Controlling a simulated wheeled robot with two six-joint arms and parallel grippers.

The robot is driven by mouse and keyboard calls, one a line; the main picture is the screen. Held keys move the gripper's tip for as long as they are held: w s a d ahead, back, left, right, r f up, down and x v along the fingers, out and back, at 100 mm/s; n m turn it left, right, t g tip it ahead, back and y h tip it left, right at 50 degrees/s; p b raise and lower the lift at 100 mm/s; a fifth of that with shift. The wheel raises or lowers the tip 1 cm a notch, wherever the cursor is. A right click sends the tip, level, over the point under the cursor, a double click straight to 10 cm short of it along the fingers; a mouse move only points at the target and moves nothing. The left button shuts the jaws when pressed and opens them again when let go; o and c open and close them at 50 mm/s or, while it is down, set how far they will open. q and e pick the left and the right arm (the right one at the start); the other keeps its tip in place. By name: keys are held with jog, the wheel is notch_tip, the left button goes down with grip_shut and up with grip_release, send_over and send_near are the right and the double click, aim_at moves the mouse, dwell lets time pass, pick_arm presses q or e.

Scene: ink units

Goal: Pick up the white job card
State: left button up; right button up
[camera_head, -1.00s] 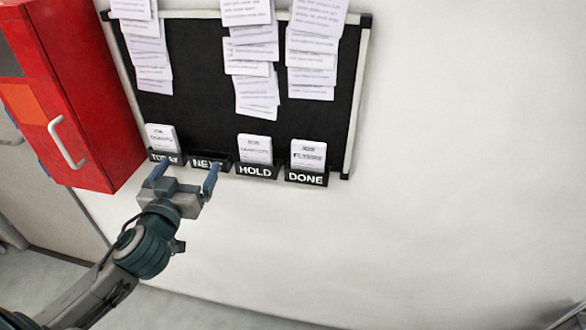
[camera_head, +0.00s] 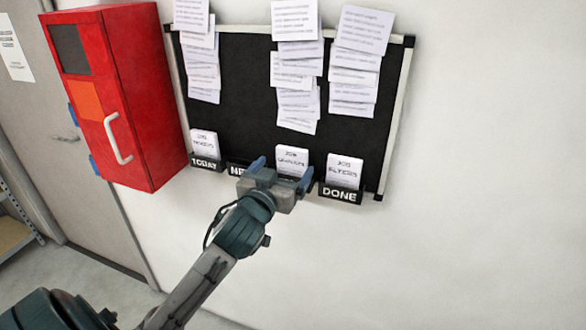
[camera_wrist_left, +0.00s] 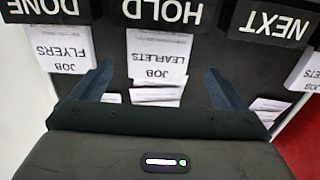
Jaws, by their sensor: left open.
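Three white job cards stand in labelled pockets along the bottom of a black board. The "JOB LEAFLETS" card (camera_head: 292,160) is in the HOLD pocket, the "JOB FLYERS" card (camera_head: 344,170) in the DONE pocket (camera_head: 340,194), and another card (camera_head: 204,143) in the TODAY pocket (camera_head: 205,163). My left gripper (camera_head: 281,172) is open and empty in front of the HOLD pocket, mostly hiding its label. In the left wrist view, upside down, the leaflets card (camera_wrist_left: 158,58) and the HOLD pocket (camera_wrist_left: 162,12) appear between the fingers. My right gripper is not in view.
Overlapping paper sheets (camera_head: 295,60) hang in columns on the black board (camera_head: 245,100) above the pockets. A red cabinet (camera_head: 150,125) with a white handle is on the wall at left. The wall (camera_head: 480,200) to the right is clear.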

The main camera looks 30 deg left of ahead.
aim_at(291, 159)
pick_arm(q)
jog(key=shift+w+r, duration=0.1)
jog(key=shift+w, duration=0.1)
jog(key=shift+w+a+r+p, duration=0.1)
jog(key=shift+w+p, duration=0.3)
jog(key=p+x, duration=0.1)
jog(key=x, duration=0.2)
jog(key=shift+w+p, duration=0.35)
jog(key=shift+w, duration=0.35)
jog(key=shift+s, duration=0.1)
jog(key=shift+c, duration=0.6)
jog(key=c, duration=0.9)
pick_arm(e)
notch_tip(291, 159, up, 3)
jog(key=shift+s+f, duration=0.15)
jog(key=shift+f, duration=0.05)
